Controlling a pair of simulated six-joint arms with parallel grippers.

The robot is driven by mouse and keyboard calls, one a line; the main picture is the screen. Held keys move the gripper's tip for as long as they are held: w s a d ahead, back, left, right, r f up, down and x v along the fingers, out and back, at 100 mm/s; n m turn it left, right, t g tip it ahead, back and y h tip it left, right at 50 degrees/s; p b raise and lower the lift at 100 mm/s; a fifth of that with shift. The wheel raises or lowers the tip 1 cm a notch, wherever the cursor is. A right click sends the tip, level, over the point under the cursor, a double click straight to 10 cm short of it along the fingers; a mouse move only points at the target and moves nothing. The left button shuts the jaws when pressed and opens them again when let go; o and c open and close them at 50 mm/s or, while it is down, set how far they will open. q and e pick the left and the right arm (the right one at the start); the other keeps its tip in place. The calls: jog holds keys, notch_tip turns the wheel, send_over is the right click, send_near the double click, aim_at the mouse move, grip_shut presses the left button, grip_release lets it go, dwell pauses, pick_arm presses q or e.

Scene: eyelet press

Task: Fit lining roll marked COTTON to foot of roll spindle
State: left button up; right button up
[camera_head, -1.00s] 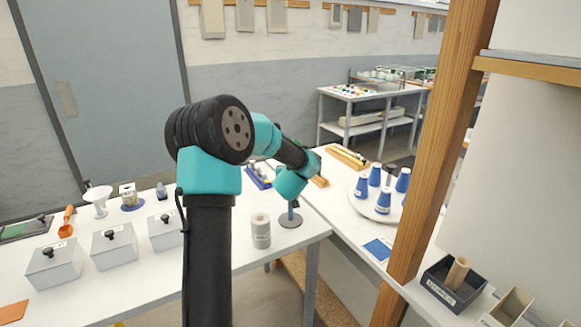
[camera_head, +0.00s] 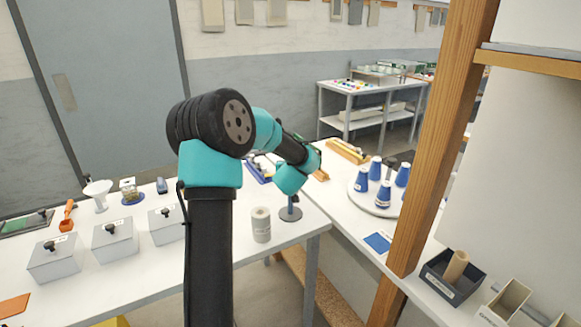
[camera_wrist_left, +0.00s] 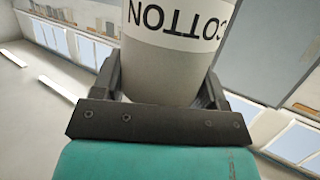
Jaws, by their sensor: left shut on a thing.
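In the left wrist view my left gripper (camera_wrist_left: 160,84) is shut around a pale grey roll (camera_wrist_left: 165,62). Its white label reads COTTON, upside down in that view. In the head view my left arm reaches away over the table, and its wrist hides the fingers and the held roll. My right gripper is not in view.
Several grey lidded boxes (camera_head: 115,241) stand at the left on the white table. Blue cones stand on a round white tray (camera_head: 384,211) at the right. A wooden post (camera_head: 432,160) rises in front, beside a dark bin (camera_head: 436,284). The front table edge is near the stand.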

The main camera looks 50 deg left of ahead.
pick_arm(q)
jog(key=shift+f, duration=4.6)
dwell(3.4)
